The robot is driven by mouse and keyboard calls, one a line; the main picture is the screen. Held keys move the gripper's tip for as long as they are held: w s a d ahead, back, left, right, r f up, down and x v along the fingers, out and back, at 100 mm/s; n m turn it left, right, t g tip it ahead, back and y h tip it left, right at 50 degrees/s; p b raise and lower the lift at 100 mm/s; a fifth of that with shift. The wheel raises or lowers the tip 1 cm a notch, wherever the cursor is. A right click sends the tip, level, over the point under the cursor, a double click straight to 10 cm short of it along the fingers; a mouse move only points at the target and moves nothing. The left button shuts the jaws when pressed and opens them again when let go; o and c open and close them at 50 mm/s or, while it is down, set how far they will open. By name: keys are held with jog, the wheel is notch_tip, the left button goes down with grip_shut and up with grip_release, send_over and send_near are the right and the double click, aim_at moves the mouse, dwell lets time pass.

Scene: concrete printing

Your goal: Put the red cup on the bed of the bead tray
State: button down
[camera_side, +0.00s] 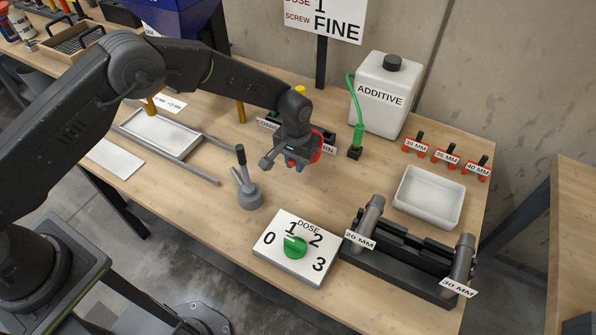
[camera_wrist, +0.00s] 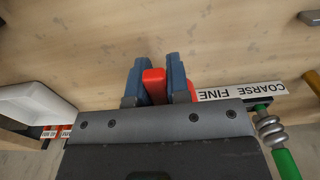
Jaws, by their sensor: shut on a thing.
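My gripper (camera_side: 297,163) is over the middle of the bench, pointing down. In the wrist view its two blue-grey fingers (camera_wrist: 154,82) are shut on a red thing (camera_wrist: 154,86). Some red also shows beyond the right finger, and a red edge (camera_side: 317,152) shows behind the gripper in the side view. The fingers hide most of it, so I cannot tell its full shape or whether it touches the bench. A shallow tray with a pale bed and grey frame (camera_side: 160,134), seemingly the bead tray, lies to the left on the bench with rails beside it.
A COARSE/FINE label (camera_wrist: 240,92) is close beside the fingers. A grey lever (camera_side: 248,190), a dose dial (camera_side: 295,246), a black rack (camera_side: 400,262), a white bin (camera_side: 430,196) and an additive jug (camera_side: 382,95) stand around. Bare bench lies between gripper and lever.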

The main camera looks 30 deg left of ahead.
aim_at(296, 181)
jog(key=shift+f, duration=2.4)
jog(key=shift+f, duration=0.15)
jog(key=c, duration=1.1)
grip_release()
